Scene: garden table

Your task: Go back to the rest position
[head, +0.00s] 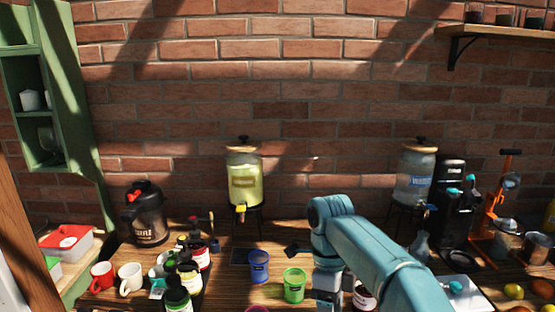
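My teal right arm (380,262) comes in from the lower right, rises to an elbow above the table's middle, then bends down. Its lower end, near the bottom edge beside the green cup, is partly cut off and its fingers do not show clearly, so I cannot tell whether the gripper is open or shut. My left arm and gripper are not in view. The wooden table (222,285) stands against a brick wall.
A blue cup (259,267) and a green cup (294,286) stand left of my arm. Bottles, mugs and a black kettle (147,213) crowd the left. A yellow drink dispenser (244,178), a water dispenser (415,176) and a black coffee machine (450,200) stand at the back.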

